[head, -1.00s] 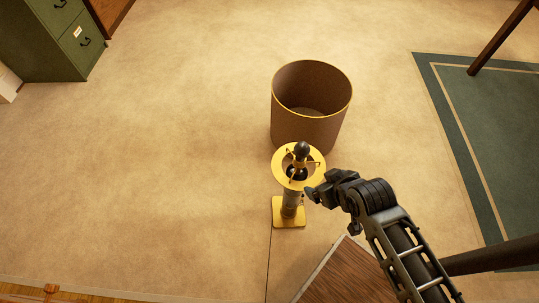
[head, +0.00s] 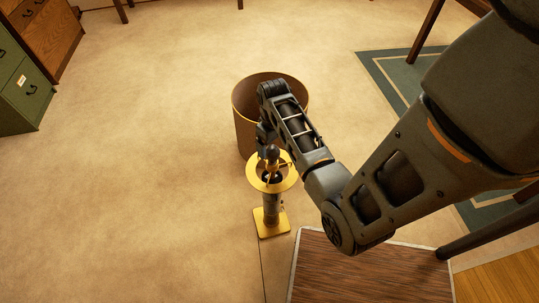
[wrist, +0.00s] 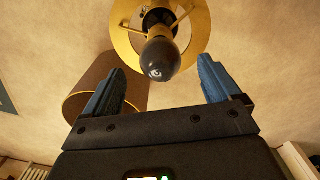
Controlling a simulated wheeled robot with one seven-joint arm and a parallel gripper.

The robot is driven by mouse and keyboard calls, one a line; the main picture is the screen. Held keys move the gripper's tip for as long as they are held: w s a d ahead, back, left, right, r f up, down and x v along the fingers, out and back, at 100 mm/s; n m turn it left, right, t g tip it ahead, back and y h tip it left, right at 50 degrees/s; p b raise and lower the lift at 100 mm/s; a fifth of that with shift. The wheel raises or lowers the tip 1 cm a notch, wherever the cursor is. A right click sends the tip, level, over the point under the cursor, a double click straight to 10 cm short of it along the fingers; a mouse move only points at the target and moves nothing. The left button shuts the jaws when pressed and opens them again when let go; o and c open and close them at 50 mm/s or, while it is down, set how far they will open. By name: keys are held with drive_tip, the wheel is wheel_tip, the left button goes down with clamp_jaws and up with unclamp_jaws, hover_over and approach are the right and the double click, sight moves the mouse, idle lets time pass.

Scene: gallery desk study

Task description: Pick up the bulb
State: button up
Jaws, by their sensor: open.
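The bulb is a dark, rounded piece (wrist: 160,58) at the top of a brass lamp stand, inside a gold ring (wrist: 125,38). In the head view the bulb (head: 272,153) stands upright above the ring (head: 284,184) and the square gold base (head: 271,223). My gripper (wrist: 160,85) is open with its two blue fingers apart. In the wrist view the bulb lies above and between the fingertips, and nothing is held. In the head view my gripper's fingers are mostly hidden beside the bulb.
A brown, gold-rimmed bin (head: 243,130) stands just behind the lamp. A wooden tabletop (head: 370,272) is at the lower right. A green cabinet (head: 25,98) is at the far left and a green rug (head: 393,80) at the right. The floor on the left is clear.

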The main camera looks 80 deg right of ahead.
drive_tip(key=shift+f, duration=2.65)
drive_tip(key=c, duration=0.8)
